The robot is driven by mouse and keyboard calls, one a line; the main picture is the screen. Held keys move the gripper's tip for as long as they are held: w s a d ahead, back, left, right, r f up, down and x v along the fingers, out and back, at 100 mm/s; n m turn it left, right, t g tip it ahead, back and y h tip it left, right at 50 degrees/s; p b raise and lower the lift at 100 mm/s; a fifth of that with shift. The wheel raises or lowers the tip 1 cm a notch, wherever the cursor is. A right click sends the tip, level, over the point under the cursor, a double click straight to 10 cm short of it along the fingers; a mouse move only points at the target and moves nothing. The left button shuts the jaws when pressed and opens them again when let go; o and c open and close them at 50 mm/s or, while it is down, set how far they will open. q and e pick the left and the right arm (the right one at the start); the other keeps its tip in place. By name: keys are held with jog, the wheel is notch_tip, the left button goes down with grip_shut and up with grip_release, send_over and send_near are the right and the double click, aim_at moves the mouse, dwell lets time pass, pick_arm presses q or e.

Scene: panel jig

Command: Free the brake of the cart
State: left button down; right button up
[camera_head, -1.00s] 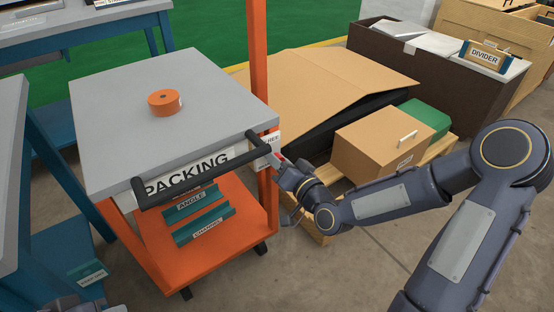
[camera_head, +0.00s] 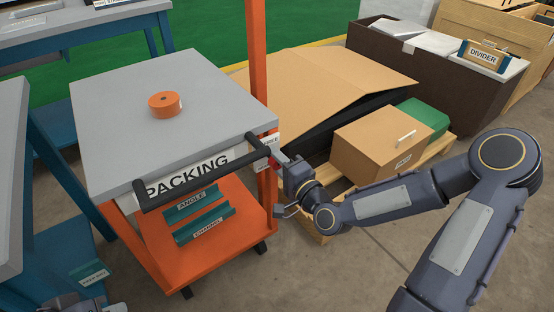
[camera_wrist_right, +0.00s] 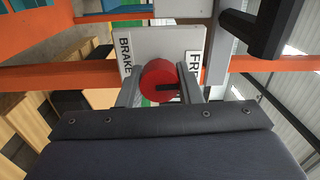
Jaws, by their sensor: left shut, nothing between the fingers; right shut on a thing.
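The cart (camera_head: 130,95) has a grey top, orange posts and an orange lower shelf. Its black handle (camera_head: 205,178) runs along the front. In the right wrist view, a round red knob (camera_wrist_right: 157,78) with a dark slot sits on a pale plate (camera_wrist_right: 160,42) lettered BRAKE on the left and FREE on the right. My right gripper (camera_head: 275,160) is shut on the knob, one finger on each side (camera_wrist_right: 160,88). At the bottom left edge only a sliver of my left gripper (camera_head: 108,308) shows; its fingertips are hidden.
A cardboard box (camera_head: 380,145) and a green box (camera_head: 424,118) stand on a pallet to the right. Blue-legged tables stand at the left. Bare floor (camera_head: 300,275) lies in front of the pallet.

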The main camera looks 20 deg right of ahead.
jog(key=shift+m, duration=0.4)
jog(key=o, duration=1)
jog(key=shift+s, duration=0.1)
jog(key=p+v, duration=0.1)
jog(key=v, duration=0.6)
jog(key=shift+s+d+p, duration=0.15)
jog(key=shift+s+p, duration=0.15)
jog(key=shift+p, duration=0.05)
